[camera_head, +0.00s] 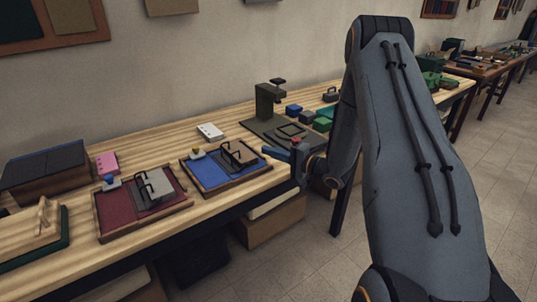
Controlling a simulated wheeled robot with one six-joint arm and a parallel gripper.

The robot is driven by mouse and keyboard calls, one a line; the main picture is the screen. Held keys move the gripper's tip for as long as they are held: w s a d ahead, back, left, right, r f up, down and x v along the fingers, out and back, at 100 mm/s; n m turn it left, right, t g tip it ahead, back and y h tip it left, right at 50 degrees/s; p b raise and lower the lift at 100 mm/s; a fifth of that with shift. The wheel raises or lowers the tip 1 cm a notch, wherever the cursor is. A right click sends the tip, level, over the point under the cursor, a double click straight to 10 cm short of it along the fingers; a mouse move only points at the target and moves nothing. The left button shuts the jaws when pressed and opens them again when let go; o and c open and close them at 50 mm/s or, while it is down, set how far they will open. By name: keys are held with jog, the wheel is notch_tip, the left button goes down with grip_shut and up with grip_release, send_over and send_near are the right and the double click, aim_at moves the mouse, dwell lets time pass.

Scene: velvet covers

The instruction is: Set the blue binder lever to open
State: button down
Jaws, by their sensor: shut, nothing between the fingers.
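The blue binder (208,173) lies open on the wooden table, with a brown-edged base. A pale lever piece with a yellow knob (196,153) stands at its back left. Dark rings (230,150) and a tan block show on its right half. The lever's setting is too small to tell. My gripper (268,152) is shut and empty. In the picture it is just right of the blue binder, near the table's front edge; I cannot tell its height or whether it touches anything.
A red binder (115,211) with a blue knob lies to the left. A dark press-like stand (268,103) and several small blocks are behind my gripper. A white perforated piece (210,131) lies behind the blue binder. Boxes (270,222) stand below the table.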

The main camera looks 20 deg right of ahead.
aim_at(250, 160)
jog(key=p+x, duration=0.1)
jog(key=x, duration=0.4)
jog(key=shift+s+a, duration=0.1)
jog(key=shift+a, duration=0.15)
jog(key=shift+s+a+p, duration=0.3)
jog(key=shift+a+p, duration=0.05)
jog(key=shift+a, duration=0.2)
jog(key=shift+s+a+p, duration=0.3)
jog(key=shift+a, duration=0.2)
jog(key=shift+s+a+f, duration=0.1)
jog(key=shift+s+a, duration=0.15)
jog(key=shift+a, duration=0.3)
